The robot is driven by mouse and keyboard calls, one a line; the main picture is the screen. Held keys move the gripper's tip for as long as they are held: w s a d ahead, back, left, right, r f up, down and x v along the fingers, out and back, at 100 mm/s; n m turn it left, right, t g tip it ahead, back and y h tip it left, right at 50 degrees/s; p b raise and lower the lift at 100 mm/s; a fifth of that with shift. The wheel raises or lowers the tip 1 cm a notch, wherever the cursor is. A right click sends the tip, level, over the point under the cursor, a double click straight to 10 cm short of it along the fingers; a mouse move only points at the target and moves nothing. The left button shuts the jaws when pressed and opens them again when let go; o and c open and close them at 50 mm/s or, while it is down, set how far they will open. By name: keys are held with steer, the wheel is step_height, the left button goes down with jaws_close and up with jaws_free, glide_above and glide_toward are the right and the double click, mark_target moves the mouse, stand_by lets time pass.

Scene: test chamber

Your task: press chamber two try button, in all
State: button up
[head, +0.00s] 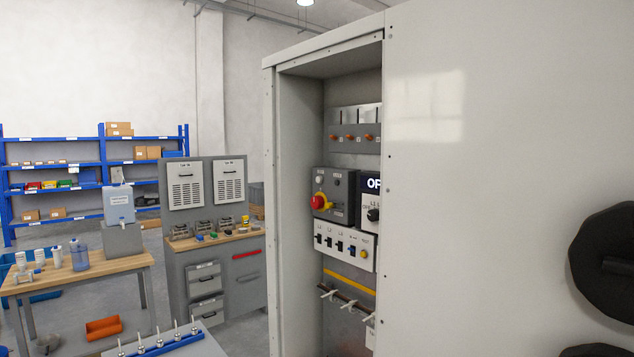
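No button readable as the chamber two try button shows in this view. A tall grey cabinet (293,200) stands open at the center, with controls inside. A dark grey box (344,183) carries a red mushroom knob (318,202) on a yellow collar. Below it, a white panel (327,252) has several small black switches and a small yellow button (363,254); its label is too small to read surely. A black rotary knob (373,215) sits on a panel to the right, partly hidden by the cabinet's front edge.
At left are a wooden-topped table (100,267) with bottles, a grey workstation (232,285) and blue shelves (90,163). An orange bin (103,327) lies low at left.

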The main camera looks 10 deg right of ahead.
steer(key=c, duration=0.6)
jaws_close()
stand_by(0.8)
